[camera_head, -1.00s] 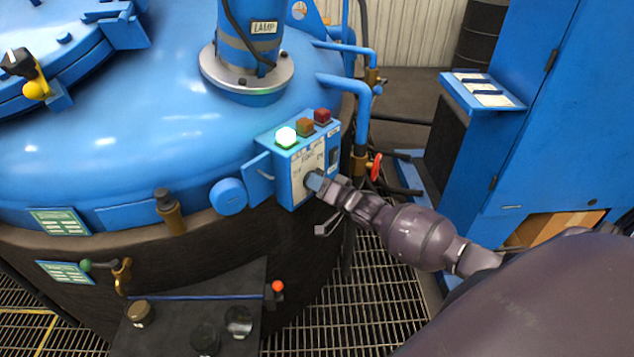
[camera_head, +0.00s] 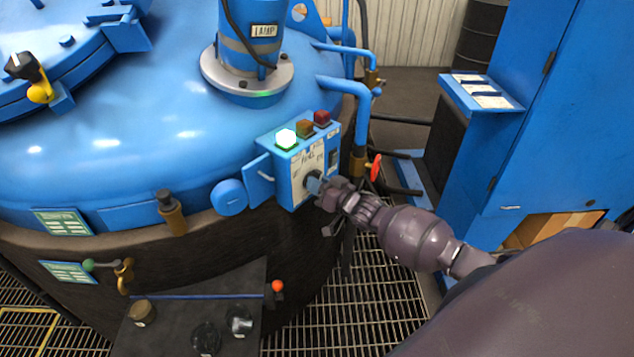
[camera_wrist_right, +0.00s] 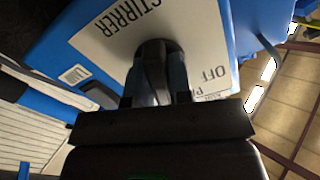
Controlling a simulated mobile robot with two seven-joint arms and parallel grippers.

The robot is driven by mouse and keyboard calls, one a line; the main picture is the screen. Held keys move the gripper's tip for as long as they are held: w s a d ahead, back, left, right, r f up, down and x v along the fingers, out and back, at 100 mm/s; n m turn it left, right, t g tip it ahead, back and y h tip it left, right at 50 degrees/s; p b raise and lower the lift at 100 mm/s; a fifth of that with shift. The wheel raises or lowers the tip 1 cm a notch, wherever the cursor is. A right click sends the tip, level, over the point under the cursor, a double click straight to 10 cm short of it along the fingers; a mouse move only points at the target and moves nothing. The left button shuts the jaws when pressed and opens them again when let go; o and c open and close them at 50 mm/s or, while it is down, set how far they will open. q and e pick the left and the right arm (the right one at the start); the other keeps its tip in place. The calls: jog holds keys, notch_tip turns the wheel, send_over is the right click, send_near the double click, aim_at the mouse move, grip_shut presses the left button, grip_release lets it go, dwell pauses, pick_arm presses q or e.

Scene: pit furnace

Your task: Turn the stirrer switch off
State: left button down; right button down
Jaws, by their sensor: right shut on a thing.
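The stirrer switch is a black rotary knob (camera_wrist_right: 153,60) on a white label plate (camera_wrist_right: 100,45) reading STIRRER and OFF in the right wrist view. The plate is on the front of a blue control box (camera_head: 290,182) fixed to the vessel's side. My right gripper (camera_head: 316,186) is at the box front, its fingers on either side of the knob and shut on it. The right wrist view shows the fingers (camera_wrist_right: 156,82) around the knob. The knob's pointer direction is hard to tell. My left gripper is not in view.
A lit green lamp (camera_head: 286,139), an amber lamp (camera_head: 304,128) and a red one (camera_head: 322,117) top the box. A red valve handle (camera_head: 375,167) and blue pipe (camera_head: 362,115) stand close to its right. A blue cabinet (camera_head: 535,120) is at right.

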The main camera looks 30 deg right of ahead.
jog(key=n, duration=0.6)
jog(key=shift+n+p, duration=0.3)
jog(key=n, duration=0.6)
jog(key=shift+n, duration=0.3)
jog(key=c, duration=1)
grip_release()
jog(key=shift+c, duration=0.2)
jog(key=v, duration=1)
jog(key=shift+s, duration=0.4)
